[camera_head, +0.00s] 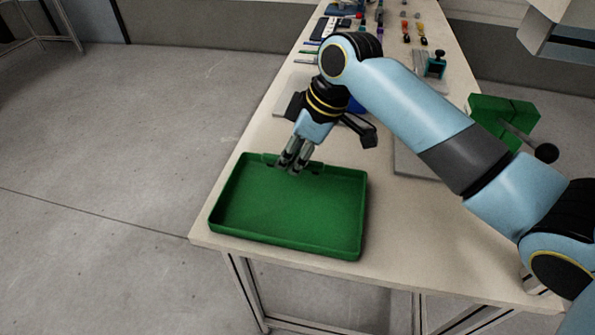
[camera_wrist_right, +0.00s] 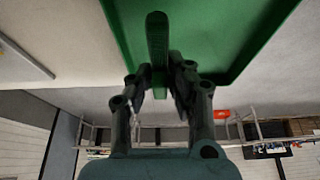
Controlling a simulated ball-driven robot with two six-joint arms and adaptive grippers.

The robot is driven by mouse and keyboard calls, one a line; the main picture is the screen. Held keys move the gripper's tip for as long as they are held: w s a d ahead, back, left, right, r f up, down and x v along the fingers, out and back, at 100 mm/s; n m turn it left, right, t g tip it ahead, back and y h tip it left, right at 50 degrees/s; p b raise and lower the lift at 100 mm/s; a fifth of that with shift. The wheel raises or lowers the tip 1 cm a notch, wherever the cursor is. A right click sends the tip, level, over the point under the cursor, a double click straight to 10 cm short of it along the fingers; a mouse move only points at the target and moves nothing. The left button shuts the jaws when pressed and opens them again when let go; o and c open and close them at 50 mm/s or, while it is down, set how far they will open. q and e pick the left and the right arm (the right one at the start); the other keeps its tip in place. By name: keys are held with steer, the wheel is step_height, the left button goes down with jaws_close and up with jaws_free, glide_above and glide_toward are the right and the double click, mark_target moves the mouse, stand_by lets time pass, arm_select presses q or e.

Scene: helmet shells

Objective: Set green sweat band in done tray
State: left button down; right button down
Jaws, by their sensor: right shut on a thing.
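The green tray (camera_head: 285,212) lies flat near the front left end of the table; its floor looks bare. My right gripper (camera_head: 291,168) comes down at the tray's far wall, fingertips pointing down. In the right wrist view, its fingers (camera_wrist_right: 160,82) are shut on a narrow dark green piece (camera_wrist_right: 157,40), seen edge-on, which I take to be the green sweat band. The tray (camera_wrist_right: 225,35) is behind it there. In the head view the band is hard to make out against the fingers and tray. My left gripper is not in view.
A green block-like fixture (camera_head: 500,108) with a dark knob stands at the table's right edge. A grey plate (camera_head: 412,163) lies right of the tray, partly behind my arm. A dark teal tool (camera_head: 435,65) and several small items stand farther back.

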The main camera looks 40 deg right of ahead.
mark_target(313, 163)
steer(key=shift+s+d+f, duration=0.2)
steer(key=shift+s+f, duration=0.25)
steer(key=shift+f, duration=1.85)
steer(key=shift+f, duration=0.1)
steer(key=c, duration=1.3)
jaws_free()
steer(key=shift+o, duration=0.2)
steer(key=v, duration=0.7)
steer(key=shift+s+d+r+p, duration=0.1)
steer(key=shift+r+p, duration=0.2)
steer(key=shift+r, duration=0.05)
